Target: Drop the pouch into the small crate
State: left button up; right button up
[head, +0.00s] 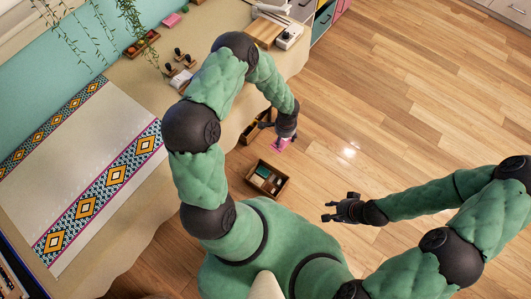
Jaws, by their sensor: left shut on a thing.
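My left gripper (281,137) is shut on a small pink pouch (278,146) and holds it in the air, pointing downward. A small brown crate (263,191) with green and whitish things in it is below the pouch in the picture, apart from it. Another brown crate (250,135) is just left of the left gripper and partly hidden by it. I cannot tell which of the two is the smaller. My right gripper (326,210) is open and empty, to the right of the nearer crate.
A long table (125,205) with a patterned runner (75,165) lies along the left. Stamps (180,56) and a wooden tray (142,43) stand towards its back, with a white device (289,37) at its far end. The wooden floor (400,110) is clear on the right.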

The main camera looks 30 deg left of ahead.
pick_arm(q)
jog(key=w+a+f+m+b, duration=0.1)
jog(key=a+f+m+b, duration=0.25)
jog(key=f+m, duration=1.25)
jog(key=s+f+m+b, duration=0.3)
jog(key=f+m, duration=0.2)
jog(key=f, duration=0.9)
jog(key=s+f+m+b, duration=0.3)
jog(key=f+m, duration=0.3)
jog(key=f, duration=0.9)
jog(key=shift+s+b, duration=0.15)
jog(key=shift+b, duration=0.6)
jog(key=o, duration=1.3)
jog(key=shift+c, duration=0.2)
